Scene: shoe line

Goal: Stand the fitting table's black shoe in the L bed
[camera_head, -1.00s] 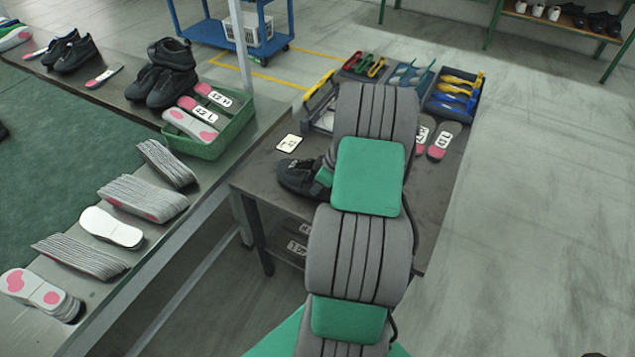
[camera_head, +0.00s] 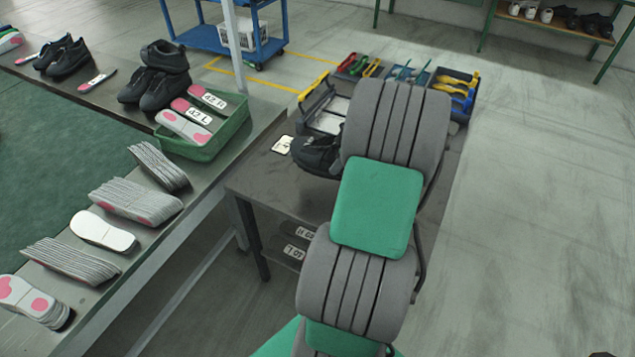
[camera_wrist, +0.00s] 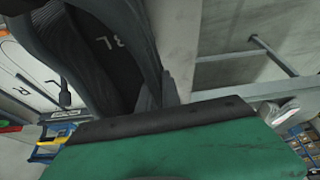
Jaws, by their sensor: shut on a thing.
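The black shoe (camera_head: 317,153) shows beside my arm over the fitting table (camera_head: 262,180) in the head view. In the wrist view it is large and close (camera_wrist: 85,50), with upside-down markings on its dark inside. My gripper (camera_wrist: 165,112), a green pad with a dark edge in the wrist view, is shut on the shoe; my arm hides it in the head view. A pale surface with dark outlines and letters R and L (camera_wrist: 25,88) shows at the left of the wrist view. I cannot tell for sure whether this is the L bed.
An open grey case (camera_head: 325,115) with a yellow handle and tool trays (camera_head: 455,92) stand at the table's back. A white card (camera_head: 282,145) lies left of the shoe. A green crate (camera_head: 205,148) with insoles stands on the left bench. The floor at right is clear.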

